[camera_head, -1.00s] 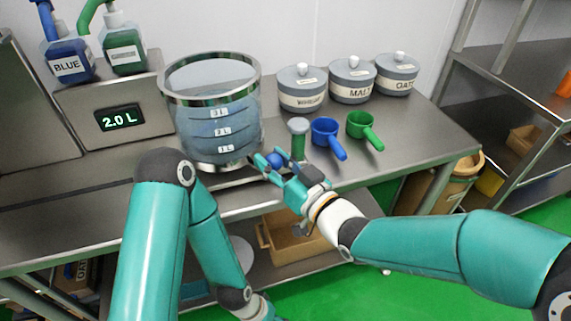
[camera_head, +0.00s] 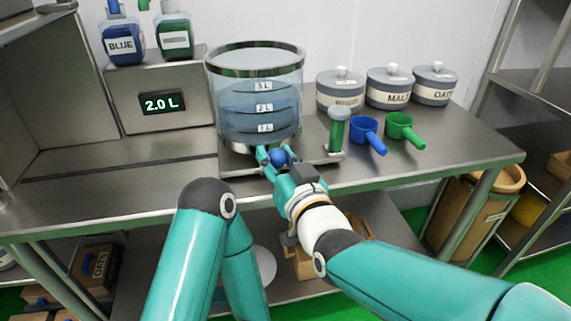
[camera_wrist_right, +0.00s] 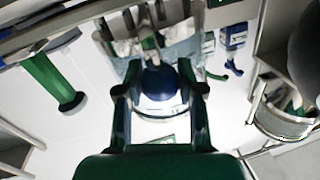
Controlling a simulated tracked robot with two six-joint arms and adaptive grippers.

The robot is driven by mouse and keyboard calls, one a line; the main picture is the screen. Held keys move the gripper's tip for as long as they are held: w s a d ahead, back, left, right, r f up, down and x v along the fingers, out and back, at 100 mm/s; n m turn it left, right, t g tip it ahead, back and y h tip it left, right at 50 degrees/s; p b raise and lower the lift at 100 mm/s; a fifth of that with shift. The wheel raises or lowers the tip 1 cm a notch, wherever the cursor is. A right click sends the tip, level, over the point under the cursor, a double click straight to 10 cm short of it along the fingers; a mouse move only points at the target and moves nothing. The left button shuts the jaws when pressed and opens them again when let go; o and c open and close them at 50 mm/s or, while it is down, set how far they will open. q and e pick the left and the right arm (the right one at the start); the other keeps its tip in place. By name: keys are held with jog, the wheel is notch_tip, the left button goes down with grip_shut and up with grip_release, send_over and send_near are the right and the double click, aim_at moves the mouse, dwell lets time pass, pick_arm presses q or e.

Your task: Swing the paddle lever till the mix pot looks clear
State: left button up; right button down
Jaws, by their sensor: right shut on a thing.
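The mix pot (camera_head: 254,118) is a clear round vessel with a metal rim and 1 L, 2 L and 3 L marks. Its contents look pale blue with darker blue bands, so the colour is uneven. The paddle lever's blue ball knob (camera_head: 278,157) is in front of the pot's base, slightly right of its middle. My right gripper (camera_head: 272,158) is shut on the knob. In the right wrist view the knob (camera_wrist_right: 160,82) sits between the two fingers. The rest of the lever is mostly hidden. My left gripper is out of view; only its arm shows.
A green post (camera_head: 338,132) stands right of the pot, near blue (camera_head: 366,132) and green (camera_head: 402,129) scoops. Lidded canisters (camera_head: 389,87) line the back. Blue (camera_head: 123,42) and green (camera_head: 174,38) bottles top a box with a 2.0 L display (camera_head: 162,103).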

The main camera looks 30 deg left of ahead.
jog(key=shift+s+a, duration=0.2)
jog(key=shift+s, duration=0.05)
jog(key=c, duration=0.7)
grip_release()
jog(key=shift+d, duration=0.1)
jog(key=v, duration=1.1)
jog(key=shift+s+d, duration=0.3)
jog(key=shift+w, duration=0.1)
